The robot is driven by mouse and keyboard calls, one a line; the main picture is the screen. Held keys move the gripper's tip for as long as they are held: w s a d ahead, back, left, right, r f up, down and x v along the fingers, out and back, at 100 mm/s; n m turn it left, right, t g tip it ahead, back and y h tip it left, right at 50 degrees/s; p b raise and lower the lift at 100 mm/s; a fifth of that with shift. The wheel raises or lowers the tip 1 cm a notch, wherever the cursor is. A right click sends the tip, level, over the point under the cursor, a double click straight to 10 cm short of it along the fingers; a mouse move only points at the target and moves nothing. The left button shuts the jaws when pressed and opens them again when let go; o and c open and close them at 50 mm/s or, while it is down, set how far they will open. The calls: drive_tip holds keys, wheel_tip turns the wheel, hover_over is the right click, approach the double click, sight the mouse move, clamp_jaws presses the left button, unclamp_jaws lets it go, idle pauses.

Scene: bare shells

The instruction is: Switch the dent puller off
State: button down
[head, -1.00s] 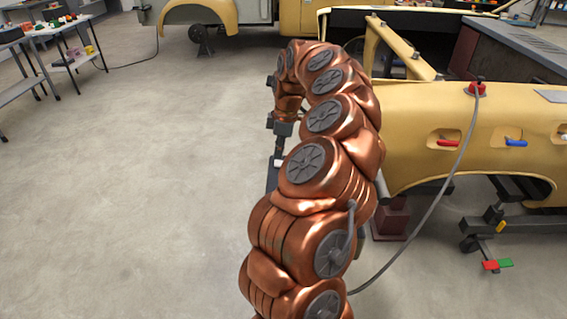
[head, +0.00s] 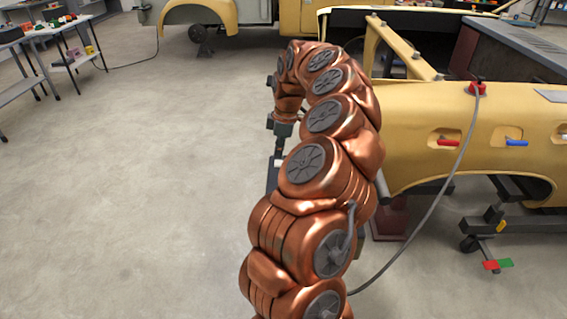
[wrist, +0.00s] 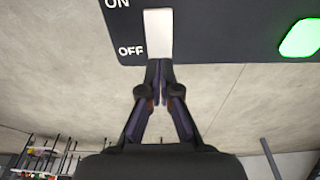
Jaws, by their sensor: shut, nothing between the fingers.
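In the wrist view a dark panel (wrist: 225,50) carries the white labels ON and OFF on its left, ON above OFF. A white switch lever (wrist: 158,33) stands beside the labels and reaches down to the level of OFF. A green lamp (wrist: 301,38) glows at the right. My gripper (wrist: 160,64) is shut and empty, its fingertips at the lower end of the lever; I cannot tell whether they touch it. In the head view my arm hides much of the dark unit (head: 273,172).
A yellow car shell (head: 420,125) stands right of my arm, with a red-based piece (head: 478,89) on top and a grey cable (head: 425,222) hanging from it. A wheeled stand (head: 485,230) is below. The floor (head: 130,190) at left is clear; tables (head: 60,30) stand far left.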

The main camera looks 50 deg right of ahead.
sight(279, 162)
drive_tip(key=shift+f+b, duration=0.6)
drive_tip(key=shift+f, duration=0.4)
idle(0.7)
drive_tip(key=shift+r, duration=0.1)
drive_tip(key=shift+r+p, duration=1.15)
drive_tip(key=shift+r, duration=2.3)
